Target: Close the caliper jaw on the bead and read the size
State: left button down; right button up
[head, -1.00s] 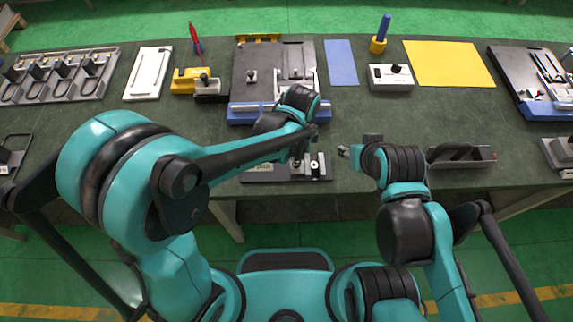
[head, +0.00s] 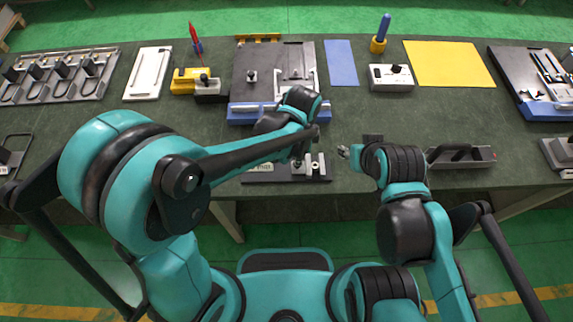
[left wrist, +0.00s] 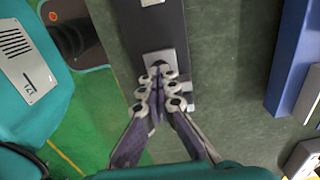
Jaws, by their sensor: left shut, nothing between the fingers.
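A dark plate with a pale label (head: 258,167) lies at the bench's front edge; I take it to be the caliper gauge. Silver upright parts (head: 316,167) stand at its right end. In the left wrist view the dark plate (left wrist: 160,28) carries a pale metal block (left wrist: 155,62). My left gripper (left wrist: 160,76) is shut and empty, its fingertips over or against that block; I cannot tell whether they touch. I cannot make out the bead. In the head view my left arm partly hides the plate. My right gripper (head: 344,152) is to the right of the plate, its fingers too small to judge.
A black fixture with a blue front bar (head: 240,114) stands behind the plate. A grey tray (head: 475,157) lies right of my right arm. A blue mat (head: 341,64) and a white box (head: 391,86) are farther back. Bare bench shows around (head: 350,115).

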pick_arm(q)
jog(key=shift+r+p, duration=0.55)
jog(key=shift+r, duration=0.1)
jog(key=shift+r+p, duration=2)
jog(key=shift+r, duration=0.8)
jog(key=s+a+r+n+t+b, duration=0.2)
jog(key=a+n+t+b, duration=0.1)
jog(key=a+n, duration=0.6)
jog(key=s+a+r+n+t+b, duration=0.2)
jog(key=s+a+n+t+b, duration=0.1)
jog(key=a+n, duration=0.6)
jog(key=a+t, duration=0.1)
jog(key=a, duration=0.3)
jog(key=shift+a+r, duration=0.25)
jog(key=shift+r, duration=0.05)
